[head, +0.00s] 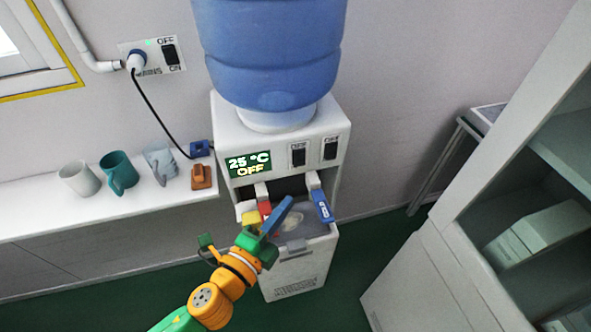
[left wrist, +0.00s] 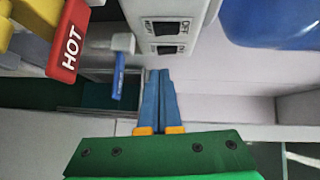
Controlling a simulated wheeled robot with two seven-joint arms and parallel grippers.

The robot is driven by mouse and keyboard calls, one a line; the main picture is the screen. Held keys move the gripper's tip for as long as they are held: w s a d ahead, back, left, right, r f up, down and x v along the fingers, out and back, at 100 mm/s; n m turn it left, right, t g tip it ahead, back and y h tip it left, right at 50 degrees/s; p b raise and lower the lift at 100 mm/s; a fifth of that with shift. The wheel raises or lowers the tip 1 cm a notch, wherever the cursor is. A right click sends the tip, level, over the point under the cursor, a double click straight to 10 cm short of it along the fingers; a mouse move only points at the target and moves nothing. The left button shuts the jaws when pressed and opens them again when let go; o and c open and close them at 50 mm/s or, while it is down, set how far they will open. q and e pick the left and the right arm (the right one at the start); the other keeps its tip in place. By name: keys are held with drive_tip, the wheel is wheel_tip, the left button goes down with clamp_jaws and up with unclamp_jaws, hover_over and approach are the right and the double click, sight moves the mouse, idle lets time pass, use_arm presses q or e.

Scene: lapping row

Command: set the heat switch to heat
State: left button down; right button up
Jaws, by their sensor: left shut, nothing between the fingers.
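The white water dispenser (head: 285,125) has a display (head: 249,163) reading 25 °C OFF. Two black rocker switches, one left (head: 298,155) and one right (head: 330,149), sit beside the display. The fingers also show in the left wrist view (left wrist: 160,75). My right gripper is not in view.
A red HOT lever (left wrist: 68,38) with a yellow piece (head: 249,216) beside it and a blue lever (head: 321,205) hang below the panel. Mugs (head: 119,172) stand on the left shelf. A wall socket switch (head: 169,54) is at upper left. A cabinet (head: 500,220) stands right.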

use_arm(q)
approach(305, 163)
drive_tip(key=w+d, duration=0.2)
drive_tip(key=d, duration=0.2)
drive_tip(key=w, duration=0.1)
drive_tip(key=w+a, duration=0.1)
drive_tip(key=w, duration=0.1)
drive_tip(key=shift+w+a+f, duration=0.1)
drive_tip(key=shift+a+f, duration=0.15)
